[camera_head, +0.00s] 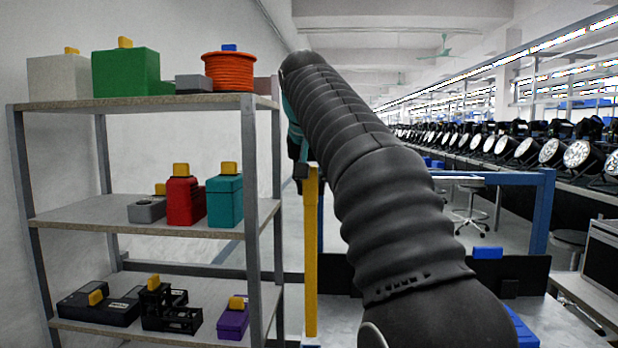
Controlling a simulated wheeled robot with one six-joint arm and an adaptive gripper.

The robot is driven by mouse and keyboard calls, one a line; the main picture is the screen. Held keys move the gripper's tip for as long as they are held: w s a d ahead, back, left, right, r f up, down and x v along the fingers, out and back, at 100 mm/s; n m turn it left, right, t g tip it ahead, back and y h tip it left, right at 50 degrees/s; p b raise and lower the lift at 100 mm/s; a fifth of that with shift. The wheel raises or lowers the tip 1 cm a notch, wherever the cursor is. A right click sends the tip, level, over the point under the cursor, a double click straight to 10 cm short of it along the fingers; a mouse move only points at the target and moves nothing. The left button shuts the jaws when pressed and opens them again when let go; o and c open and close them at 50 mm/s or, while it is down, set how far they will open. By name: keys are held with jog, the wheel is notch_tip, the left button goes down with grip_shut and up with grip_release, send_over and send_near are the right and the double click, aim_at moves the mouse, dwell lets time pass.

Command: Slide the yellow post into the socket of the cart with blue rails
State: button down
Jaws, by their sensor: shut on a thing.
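The yellow post (311,255) hangs upright just right of the shelf rack, its top at my gripper (301,172). My gripper is dark, partly hidden behind my arm, and shut on the upper end of the post. A cart with blue rails (543,212) stands behind my arm, with a blue upright on the right and a blue crossbar. My arm hides much of it. I cannot make out its socket.
A metal shelf rack (248,190) at the left holds several boxes with yellow or blue tabs and an orange cable reel (242,72). A black panel (525,272) is at the lower right. Rows of par cans (577,154) line a bench (510,175) behind.

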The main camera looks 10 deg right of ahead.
aim_at(310, 222)
jog(key=shift+s+f, duration=0.1)
jog(key=shift+f, duration=1.15)
jog(key=shift+f+b, duration=2.6)
jog(key=shift+f, duration=0.25)
jog(key=c, duration=0.8)
grip_release()
jog(key=v, duration=1)
jog(key=shift+s+a+r, duration=0.1)
jog(key=shift+s+r, duration=0.1)
jog(key=shift+r, duration=0.15)
jog(key=shift+s+a+r, duration=0.1)
jog(key=shift+s+r, duration=0.25)
jog(key=shift+r, duration=0.1)
